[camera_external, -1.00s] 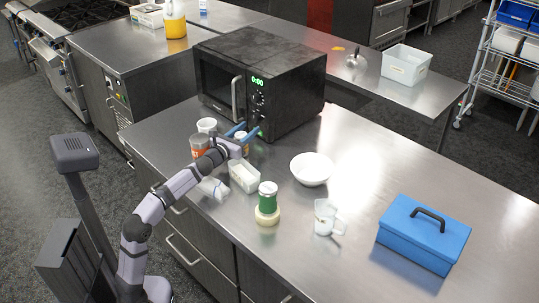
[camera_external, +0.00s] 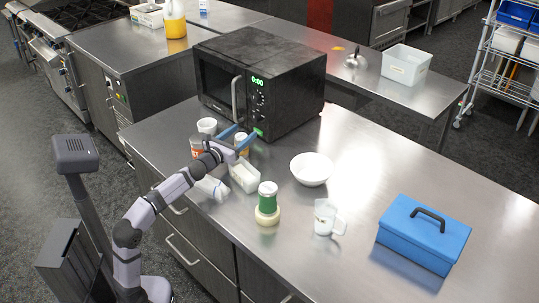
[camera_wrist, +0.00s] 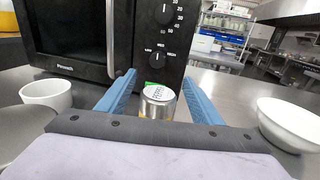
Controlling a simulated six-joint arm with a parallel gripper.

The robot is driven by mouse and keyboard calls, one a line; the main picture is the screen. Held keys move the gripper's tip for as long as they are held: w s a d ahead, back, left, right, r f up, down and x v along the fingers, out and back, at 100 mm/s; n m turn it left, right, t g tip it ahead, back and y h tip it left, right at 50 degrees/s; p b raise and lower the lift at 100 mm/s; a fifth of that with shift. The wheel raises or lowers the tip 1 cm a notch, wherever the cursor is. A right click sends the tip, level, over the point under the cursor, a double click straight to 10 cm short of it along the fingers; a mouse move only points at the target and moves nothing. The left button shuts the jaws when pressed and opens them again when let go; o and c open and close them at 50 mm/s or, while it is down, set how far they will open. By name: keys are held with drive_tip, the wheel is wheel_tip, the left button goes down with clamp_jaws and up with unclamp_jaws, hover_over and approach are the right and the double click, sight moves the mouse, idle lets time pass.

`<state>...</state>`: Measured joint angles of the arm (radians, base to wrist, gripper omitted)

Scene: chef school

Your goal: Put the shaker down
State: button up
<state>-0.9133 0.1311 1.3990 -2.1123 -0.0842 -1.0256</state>
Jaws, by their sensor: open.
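In the wrist view, a gap shows between the shaker and each finger (camera_wrist: 158,80). The lower part of the shaker is hidden by my gripper's body in the wrist view.
The black microwave (camera_external: 262,85) stands just behind. A white cup (camera_external: 207,126) and an orange-labelled can (camera_external: 197,146) are to the left. A white tub (camera_external: 244,177), green jar (camera_external: 267,198), white bowl (camera_external: 311,168), clear jug (camera_external: 326,217) and blue toolbox (camera_external: 424,233) are nearby.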

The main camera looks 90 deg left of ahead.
drive_tip(key=v, duration=0.8)
drive_tip(key=shift+r+b, duration=0.15)
drive_tip(key=shift+b, duration=0.15)
